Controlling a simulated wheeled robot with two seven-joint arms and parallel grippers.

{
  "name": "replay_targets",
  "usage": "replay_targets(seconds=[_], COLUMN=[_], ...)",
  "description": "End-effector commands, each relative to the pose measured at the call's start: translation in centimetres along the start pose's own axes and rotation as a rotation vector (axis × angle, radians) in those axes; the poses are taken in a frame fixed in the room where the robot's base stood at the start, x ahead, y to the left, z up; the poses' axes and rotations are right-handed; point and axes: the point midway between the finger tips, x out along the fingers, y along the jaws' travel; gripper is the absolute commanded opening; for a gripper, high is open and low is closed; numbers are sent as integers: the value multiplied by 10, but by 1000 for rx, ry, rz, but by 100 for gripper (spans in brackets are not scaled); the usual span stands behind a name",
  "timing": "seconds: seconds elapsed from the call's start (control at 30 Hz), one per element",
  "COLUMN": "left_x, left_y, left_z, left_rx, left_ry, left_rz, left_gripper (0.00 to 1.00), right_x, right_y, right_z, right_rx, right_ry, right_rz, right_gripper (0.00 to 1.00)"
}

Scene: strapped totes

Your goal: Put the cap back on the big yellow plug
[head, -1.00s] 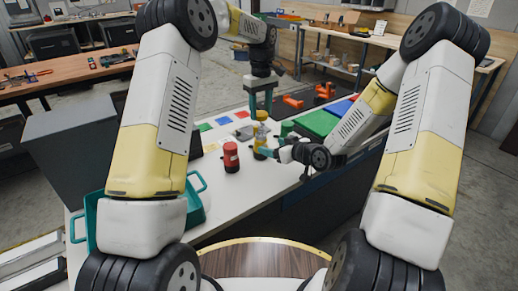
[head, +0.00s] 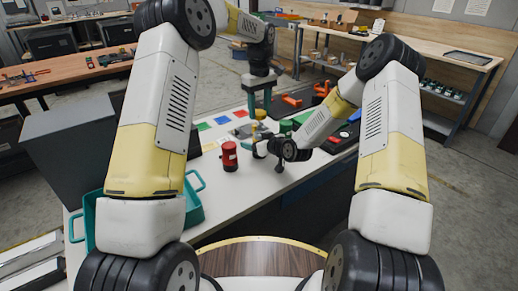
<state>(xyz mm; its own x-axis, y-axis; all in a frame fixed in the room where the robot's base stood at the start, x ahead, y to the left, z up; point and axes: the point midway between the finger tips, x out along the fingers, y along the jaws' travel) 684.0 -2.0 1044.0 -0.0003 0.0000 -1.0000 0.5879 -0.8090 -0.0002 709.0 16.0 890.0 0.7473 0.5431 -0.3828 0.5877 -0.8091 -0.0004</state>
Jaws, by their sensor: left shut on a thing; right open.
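My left gripper (head: 260,113) points down over the white table and is shut on a small yellow cap (head: 260,115). The big yellow plug (head: 257,130) stands under it, mostly hidden behind my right gripper. I cannot tell whether cap and plug touch. My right gripper (head: 266,156) is open, low over the table, in front of the plug; whether a finger touches the plug is unclear.
A teal tote (head: 194,208) is at the table's near left. Flat coloured squares (head: 205,127) lie behind. Green blocks (head: 286,127) are to the right.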

Motion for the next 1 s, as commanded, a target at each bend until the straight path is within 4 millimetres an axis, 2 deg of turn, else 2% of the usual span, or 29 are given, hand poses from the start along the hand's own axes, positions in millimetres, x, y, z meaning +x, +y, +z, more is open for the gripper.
replay_targets(seconds=[0.23, 0.6, 0.8, 1.0], left_x=[0, 0, 3, 31], left_y=[0, 0, 0, 0], left_z=[0, 0, 0, 2], left_rx=[0, 0, 0, 1], left_ry=[0, 0, -1, -1], left_rz=[0, 0, -1, -3], left_gripper=[9, 9, 9, 9], right_x=[0, 0, 0, 0], right_y=[0, 0, 0, 0], right_z=[0, 0, 0, 0], right_rx=[0, 0, 0, 0], right_ry=[0, 0, 0, 0], right_rz=[0, 0, 0, 0], right_gripper=[72, 0, 0, 0])
